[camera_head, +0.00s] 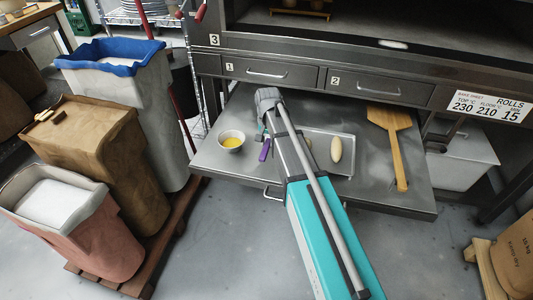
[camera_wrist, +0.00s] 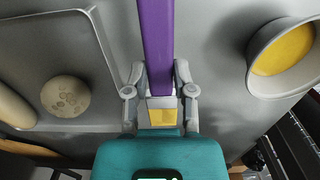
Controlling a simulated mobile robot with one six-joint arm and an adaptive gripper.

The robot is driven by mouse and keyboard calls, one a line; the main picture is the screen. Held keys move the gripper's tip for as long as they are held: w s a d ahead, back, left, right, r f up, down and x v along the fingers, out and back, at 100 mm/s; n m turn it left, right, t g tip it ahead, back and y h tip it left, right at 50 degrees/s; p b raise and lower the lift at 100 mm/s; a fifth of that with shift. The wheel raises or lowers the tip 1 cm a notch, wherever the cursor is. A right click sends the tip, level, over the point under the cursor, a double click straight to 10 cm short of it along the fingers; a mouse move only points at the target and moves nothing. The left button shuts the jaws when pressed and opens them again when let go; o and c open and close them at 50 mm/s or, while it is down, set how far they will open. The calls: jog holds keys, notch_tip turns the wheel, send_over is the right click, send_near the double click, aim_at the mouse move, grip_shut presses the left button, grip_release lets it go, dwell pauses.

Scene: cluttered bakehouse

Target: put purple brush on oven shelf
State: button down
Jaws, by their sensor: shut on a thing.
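The purple brush (camera_head: 264,150) shows beside my arm in the head view, over the grey metal shelf (camera_head: 211,163) under the drawers. In the wrist view its long purple handle (camera_wrist: 156,40) runs between the fingers of my gripper (camera_wrist: 159,72), which is shut on it. My arm hides part of the brush and most of the gripper in the head view. I cannot tell whether the brush touches the metal surface. The oven opening (camera_head: 360,35), with its flat floor, is above the drawers.
A bowl of yellow liquid (camera_head: 231,141) stands left of the brush. A metal tray (camera_head: 345,165) with a pale dough piece (camera_head: 336,149) lies right of my arm. A wooden peel (camera_head: 392,130) lies further right. Several bins stand at the left.

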aim_at(267, 148)
jog(key=shift+w+f, duration=0.35)
jog(key=shift+f, duration=0.1)
jog(key=shift+w+a+f+b, duration=0.1)
jog(key=shift+w+f+b, duration=0.25)
jog(key=shift+f+b, duration=1.65)
jog(key=shift+b, duration=0.2)
jog(key=shift+f, duration=0.1)
jog(key=shift+c, duration=2.3)
grip_release()
jog(key=r+p, duration=1.2)
jog(key=shift+w+r, duration=0.1)
jog(key=shift+w, duration=0.15)
